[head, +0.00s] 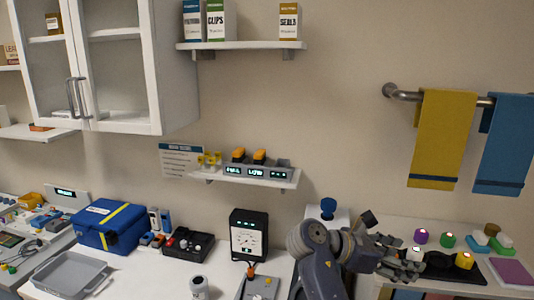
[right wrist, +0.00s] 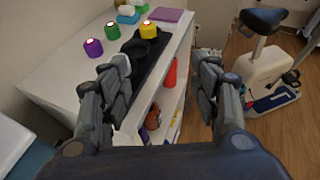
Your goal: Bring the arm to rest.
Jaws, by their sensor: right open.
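My right arm (head: 325,262) rises at the lower right of the head view. Its gripper (head: 412,263) reaches right, in front of the white side table with candles. In the right wrist view the right gripper (right wrist: 165,95) is open, with its fingers spread wide and nothing between them. Behind and below the fingers are the table's edge and its open lower shelf. My left gripper does not show in either view.
Candles in purple (right wrist: 93,47), green (right wrist: 113,31) and yellow (right wrist: 149,29) stand on the white table (right wrist: 62,82) near a black tray. A red cylinder (right wrist: 170,74) is on the shelf below. An exercise bike (right wrist: 262,70) stands right. A blue bag (head: 108,226) lies left.

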